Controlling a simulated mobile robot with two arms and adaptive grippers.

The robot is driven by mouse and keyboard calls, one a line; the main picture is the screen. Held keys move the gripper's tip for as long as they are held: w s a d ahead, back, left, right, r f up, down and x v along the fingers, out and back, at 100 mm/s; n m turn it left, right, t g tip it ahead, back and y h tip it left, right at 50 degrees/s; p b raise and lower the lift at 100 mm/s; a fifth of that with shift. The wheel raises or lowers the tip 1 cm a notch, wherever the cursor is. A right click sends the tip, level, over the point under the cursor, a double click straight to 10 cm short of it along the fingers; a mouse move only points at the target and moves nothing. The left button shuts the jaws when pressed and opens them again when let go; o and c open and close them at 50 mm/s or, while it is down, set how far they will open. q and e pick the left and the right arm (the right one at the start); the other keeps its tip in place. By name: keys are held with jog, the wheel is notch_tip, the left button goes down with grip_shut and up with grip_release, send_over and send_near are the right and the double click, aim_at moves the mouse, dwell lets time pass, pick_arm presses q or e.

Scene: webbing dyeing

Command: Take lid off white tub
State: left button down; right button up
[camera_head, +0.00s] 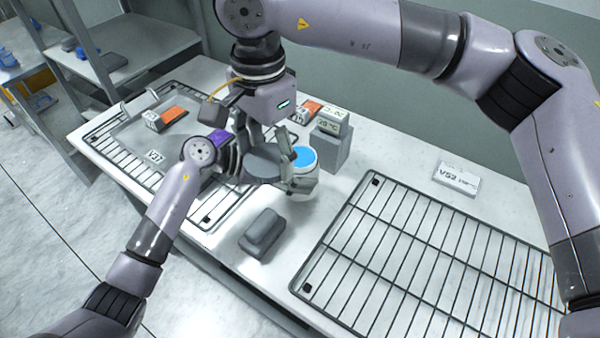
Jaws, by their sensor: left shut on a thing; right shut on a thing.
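The white tub (302,195) is above the worktop, near its front middle, with a round blue top that looks like its lid (306,157). My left gripper (299,181) reaches in from the left and is shut around the tub's body. My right gripper (282,144) comes down from above, shut at the left edge of the blue lid. Its fingertips are partly hidden, so its exact grip is hard to see. I cannot tell any gap between lid and tub.
A grey block (333,145) bearing a small display stands just behind the tub. A dark grey rounded object (262,234) lies near the front edge. A wire rack (430,265) fills the right side.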

pick_arm(q)
jog(key=shift+w+f, duration=0.1)
jog(key=shift+f, duration=0.9)
jog(key=shift+f, duration=0.2)
jog(key=shift+c, duration=1.4)
grip_release()
